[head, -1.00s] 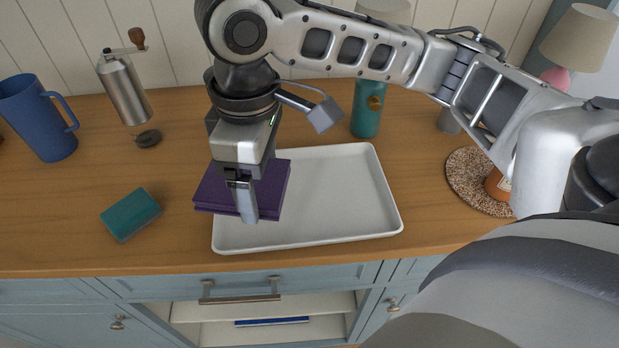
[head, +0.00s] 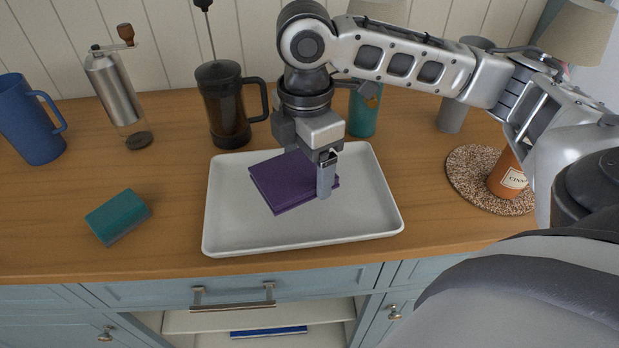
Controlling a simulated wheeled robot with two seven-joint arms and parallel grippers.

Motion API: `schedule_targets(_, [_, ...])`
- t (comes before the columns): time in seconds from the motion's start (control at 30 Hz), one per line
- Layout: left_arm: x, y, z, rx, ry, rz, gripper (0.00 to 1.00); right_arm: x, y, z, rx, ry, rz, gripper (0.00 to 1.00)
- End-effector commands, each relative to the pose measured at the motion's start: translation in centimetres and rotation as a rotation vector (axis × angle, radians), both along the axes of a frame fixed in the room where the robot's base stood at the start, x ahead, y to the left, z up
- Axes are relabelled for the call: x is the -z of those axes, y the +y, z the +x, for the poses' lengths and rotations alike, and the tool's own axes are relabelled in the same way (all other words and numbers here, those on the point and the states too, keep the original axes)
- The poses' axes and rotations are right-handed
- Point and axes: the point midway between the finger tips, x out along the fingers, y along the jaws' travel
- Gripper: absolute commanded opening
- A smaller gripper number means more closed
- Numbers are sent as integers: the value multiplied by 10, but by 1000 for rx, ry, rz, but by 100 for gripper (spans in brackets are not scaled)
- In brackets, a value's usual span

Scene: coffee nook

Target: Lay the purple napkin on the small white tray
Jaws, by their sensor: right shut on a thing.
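The purple napkin (head: 279,184) is a folded flat square, over the left-middle part of the small white tray (head: 235,231), inside its rim as seen from above. My right gripper (head: 326,178) is shut on the napkin's right edge. I cannot tell whether the napkin touches the tray floor or is held just above it. My left gripper is not in view.
A French press (head: 228,108) stands close behind the tray. A teal sponge (head: 117,217) lies to the left, with a grinder (head: 115,88) and blue pitcher (head: 27,122) behind. An orange jar (head: 507,176) sits on a round mat (head: 465,179) at right.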

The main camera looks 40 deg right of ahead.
Motion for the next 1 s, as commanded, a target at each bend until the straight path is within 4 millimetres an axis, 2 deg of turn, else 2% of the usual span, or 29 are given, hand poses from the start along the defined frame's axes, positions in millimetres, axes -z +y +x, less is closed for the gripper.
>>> schedule_targets(0.17, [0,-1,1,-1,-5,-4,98,12,-8,5,4,2,0,59])
schedule_targets(0.4, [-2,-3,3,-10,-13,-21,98,43,-11,6,0,1,-1,59])
schedule_targets(0.83, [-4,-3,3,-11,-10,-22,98,48,-11,6,0,1,0,59])
schedule_targets(0.87, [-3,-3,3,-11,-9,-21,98,48,-11,6,0,0,0,89])
schedule_targets(0.9, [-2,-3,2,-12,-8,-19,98,48,-11,6,0,0,0,100])
schedule_targets(1.0, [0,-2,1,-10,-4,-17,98,48,-11,6,0,0,0,100])
